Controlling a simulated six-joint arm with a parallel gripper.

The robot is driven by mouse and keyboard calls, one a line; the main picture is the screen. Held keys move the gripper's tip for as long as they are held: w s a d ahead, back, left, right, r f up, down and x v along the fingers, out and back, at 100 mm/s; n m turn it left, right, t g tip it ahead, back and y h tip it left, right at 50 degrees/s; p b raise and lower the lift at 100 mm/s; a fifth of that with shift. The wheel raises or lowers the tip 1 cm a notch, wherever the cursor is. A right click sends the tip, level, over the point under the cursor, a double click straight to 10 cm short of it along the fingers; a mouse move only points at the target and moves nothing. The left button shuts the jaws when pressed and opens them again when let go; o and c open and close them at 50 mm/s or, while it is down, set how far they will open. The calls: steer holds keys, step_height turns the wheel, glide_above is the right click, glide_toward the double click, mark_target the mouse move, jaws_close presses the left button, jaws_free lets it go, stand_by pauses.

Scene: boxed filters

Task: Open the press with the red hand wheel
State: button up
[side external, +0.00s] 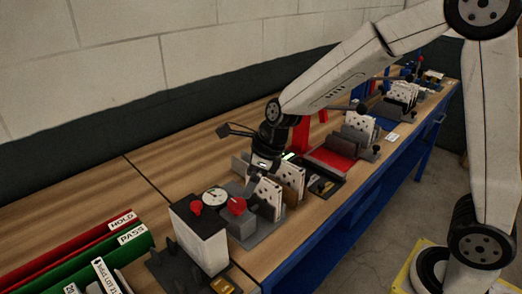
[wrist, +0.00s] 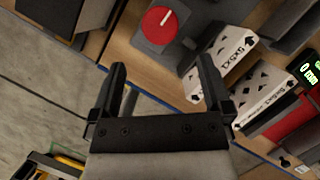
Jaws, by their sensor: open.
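The red hand wheel (side external: 237,205) is on the grey press (side external: 242,226) on the bench. In the wrist view the wheel (wrist: 160,25) shows as a red disc with a pale line, at the top centre. My gripper (wrist: 162,72) is open and empty, its two fingers spread and apart from the wheel. In the side view my gripper (side external: 258,176) is above and just behind the press and the white spotted filters. A white spotted filter (wrist: 217,62) stands beside the press, close to the right finger. The inside of the press is hidden.
Green PASS (side external: 110,250) and red HOLD (side external: 75,245) bins are at the left. More filters (side external: 360,127) and fixtures crowd the bench to the right.

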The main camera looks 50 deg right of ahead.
mark_target(237, 203)
steer(key=shift+w+a, duration=0.1)
steer(key=shift+x, duration=3.8)
steer(key=c, duration=1.2)
